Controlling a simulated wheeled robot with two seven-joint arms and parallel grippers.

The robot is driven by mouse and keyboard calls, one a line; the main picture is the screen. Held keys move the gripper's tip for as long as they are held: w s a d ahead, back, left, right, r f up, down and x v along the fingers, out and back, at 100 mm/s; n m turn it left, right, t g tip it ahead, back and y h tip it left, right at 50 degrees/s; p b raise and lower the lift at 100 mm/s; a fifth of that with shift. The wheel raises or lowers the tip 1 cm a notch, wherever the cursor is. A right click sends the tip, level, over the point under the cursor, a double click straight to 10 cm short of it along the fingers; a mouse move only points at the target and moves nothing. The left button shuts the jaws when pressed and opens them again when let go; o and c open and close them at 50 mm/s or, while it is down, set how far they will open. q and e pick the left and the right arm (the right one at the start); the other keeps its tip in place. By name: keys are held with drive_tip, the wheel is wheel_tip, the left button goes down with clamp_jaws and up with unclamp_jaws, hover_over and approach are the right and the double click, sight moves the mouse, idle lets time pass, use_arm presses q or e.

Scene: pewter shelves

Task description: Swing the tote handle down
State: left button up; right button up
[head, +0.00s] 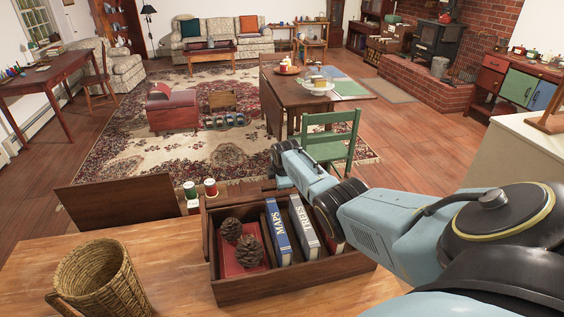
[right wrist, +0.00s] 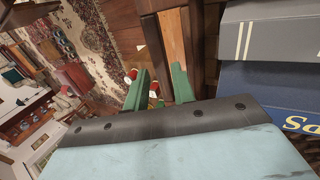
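The tote is a dark wooden open box (head: 295,287) on the light wooden table, holding books and pinecones. A short dark bar (head: 268,186) shows at its far side beside my right arm; I cannot tell whether it is the handle. The rest of that side is hidden by the arm. My right arm reaches over the tote's right part, and its gripper is hard to make out in the head view. In the right wrist view the right gripper (right wrist: 160,85) has its green fingers apart, with a wooden strip (right wrist: 174,45) beyond them. My left gripper is not in view.
A wicker basket (head: 95,283) stands left of the tote. Red-topped cans (head: 210,188) stand behind it, near an upright dark board (head: 118,202). Books (head: 278,232) and pinecones (head: 249,250) fill the tote. A green chair (head: 332,140) stands beyond.

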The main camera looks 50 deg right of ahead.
drive_tip(key=p+v, duration=0.3)
drive_tip(key=v, duration=0.7)
idle(0.5)
